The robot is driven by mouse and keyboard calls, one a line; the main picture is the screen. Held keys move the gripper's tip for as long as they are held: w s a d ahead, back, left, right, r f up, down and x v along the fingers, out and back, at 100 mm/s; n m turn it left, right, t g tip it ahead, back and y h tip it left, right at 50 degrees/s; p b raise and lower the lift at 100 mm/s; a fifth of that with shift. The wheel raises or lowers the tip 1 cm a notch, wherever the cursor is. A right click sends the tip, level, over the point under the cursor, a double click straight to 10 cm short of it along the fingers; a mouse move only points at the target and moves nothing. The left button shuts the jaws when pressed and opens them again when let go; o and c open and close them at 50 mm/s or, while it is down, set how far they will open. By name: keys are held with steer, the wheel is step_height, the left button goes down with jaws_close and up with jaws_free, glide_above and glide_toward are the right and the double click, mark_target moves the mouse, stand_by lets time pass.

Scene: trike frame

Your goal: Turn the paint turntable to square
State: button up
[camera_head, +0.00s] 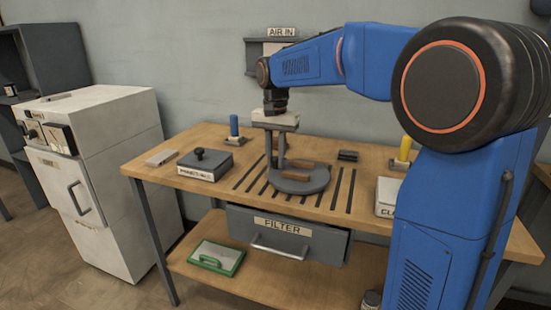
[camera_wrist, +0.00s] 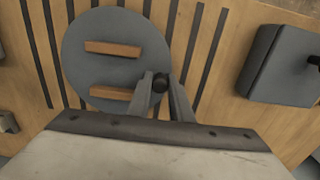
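The paint turntable (camera_head: 314,184) is a round grey disc on the slatted bench top. In the wrist view the disc (camera_wrist: 88,68) carries two wooden bars (camera_wrist: 112,48), which lie roughly crosswise to the dark slots. A black round-topped peg (camera_wrist: 160,82) stands at the disc's edge. In the wrist view the fingers of my gripper (camera_wrist: 160,80) flank the peg closely, one on each side. I cannot tell whether they touch it. The fingers and wrist partly hide the disc.
A grey box with a black knob (camera_head: 205,165) stands left of the turntable; a blue-topped post (camera_head: 234,127) is behind it. A yellow-topped post (camera_head: 405,149) and a white-labelled box (camera_head: 387,197) are to the right. The FILTER drawer (camera_head: 287,236) hangs below.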

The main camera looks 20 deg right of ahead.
mark_target(292, 185)
jaws_close()
steer(key=shift+s+a, duration=0.1)
steer(key=s+n, duration=0.1)
steer(key=n, duration=0.1)
steer(key=s+a+n, duration=0.1)
steer(key=n, duration=0.1)
steer(key=shift+s+n, duration=0.25)
steer(key=shift+n, duration=0.05)
steer(key=s+n, duration=0.1)
steer(key=n, duration=0.1)
steer(key=s+n, duration=0.2)
steer(key=shift+a, duration=0.1)
steer(key=s+n, duration=0.1)
steer(key=n, duration=0.1)
steer(key=s+d+n, duration=0.1)
steer(key=n, duration=0.2)
steer(key=shift+s, duration=0.35)
steer(key=shift+s+d+n, duration=0.5)
steer(key=shift+n, duration=0.55)
steer(key=shift+s+d+n, duration=0.45)
steer(key=shift+n, duration=0.6)
